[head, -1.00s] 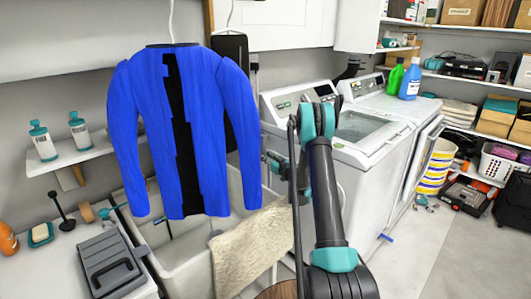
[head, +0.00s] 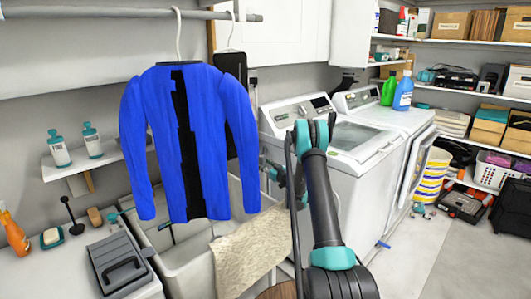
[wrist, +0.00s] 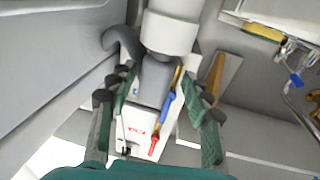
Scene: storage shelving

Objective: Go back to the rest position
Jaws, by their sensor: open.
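My arm rises at the centre right of the head view. My gripper shows small and partly hidden behind my arm, in front of the front washing machine (head: 345,200). In the wrist view my gripper (wrist: 162,88) has its two green-padded fingers spread apart, with nothing held between them. Behind the fingers are a grey pipe, a white box with red marking and small blue and red parts.
A blue jacket (head: 232,125) hangs from a rail (head: 130,15) left of my arm. A sink (head: 190,265) with a beige towel (head: 250,245) lies below it. Shelves (head: 480,95) stand at the back right. Grey floor (head: 430,260) is open at the right.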

